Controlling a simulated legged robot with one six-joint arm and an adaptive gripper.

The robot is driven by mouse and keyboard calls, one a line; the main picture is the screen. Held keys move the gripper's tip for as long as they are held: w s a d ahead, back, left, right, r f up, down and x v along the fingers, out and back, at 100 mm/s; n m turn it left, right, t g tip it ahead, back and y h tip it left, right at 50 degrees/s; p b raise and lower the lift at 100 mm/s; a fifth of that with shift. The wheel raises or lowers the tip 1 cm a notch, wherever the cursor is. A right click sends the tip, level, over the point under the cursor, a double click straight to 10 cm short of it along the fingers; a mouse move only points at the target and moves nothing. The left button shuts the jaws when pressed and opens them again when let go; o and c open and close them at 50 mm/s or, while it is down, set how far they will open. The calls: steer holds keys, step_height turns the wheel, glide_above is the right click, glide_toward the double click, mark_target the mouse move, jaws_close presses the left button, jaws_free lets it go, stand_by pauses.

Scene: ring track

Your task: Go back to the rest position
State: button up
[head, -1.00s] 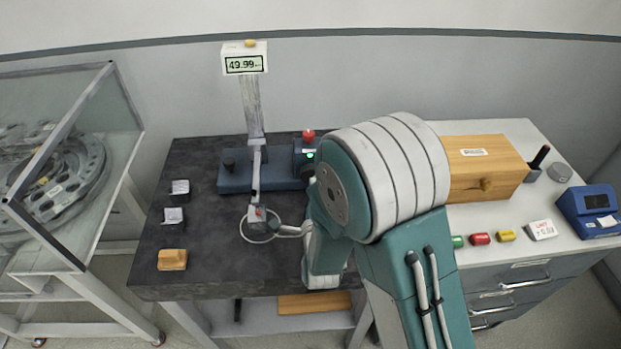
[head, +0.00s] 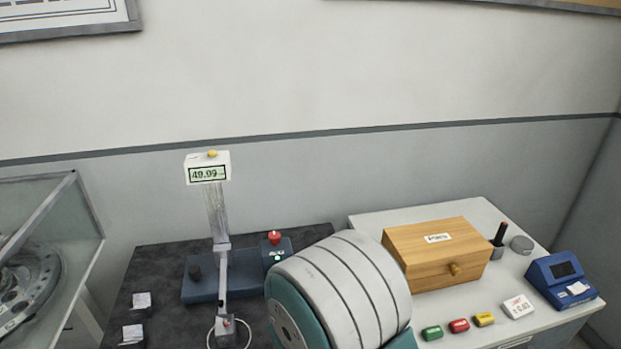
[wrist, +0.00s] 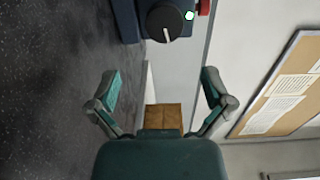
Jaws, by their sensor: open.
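My gripper (wrist: 160,88) shows in the wrist view with its two fingers spread apart and nothing between them. It is open. In the head view my own arm covers the lower middle and the gripper is out of sight. A measuring stand (head: 217,250) with a display reading about 49.99 stands on the dark table, and a ring (head: 229,333) is at its lower end, partly cut off by the frame. In the wrist view the stand's blue base (wrist: 127,20) and a black knob (wrist: 166,22) are at the top, apart from the fingers.
A wooden box (head: 437,253) sits on the white cabinet (head: 372,217) at right. Green (head: 432,332), red (head: 459,325) and yellow (head: 484,319) pieces lie before it, near a blue device (head: 562,280). A glass-sided case (head: 45,250) is at left.

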steer(key=d+r+n+g+h, duration=0.1)
steer(key=d+r+n+g, duration=0.5)
steer(key=d+r+n, duration=0.35)
steer(key=s+d+r+n+g+h, duration=0.1)
steer(key=s+d+r+n+g, duration=0.1)
steer(key=s+d, duration=0.4)
steer(key=s+d+r+n+g+h, duration=0.2)
steer(key=s+d, duration=0.5)
steer(key=s, duration=0.4)
step_height(320, 180, up, 4)
steer(key=shift+f+n+g, duration=0.2)
steer(key=shift+n+g, duration=0.6)
steer(key=shift+n, duration=0.15)
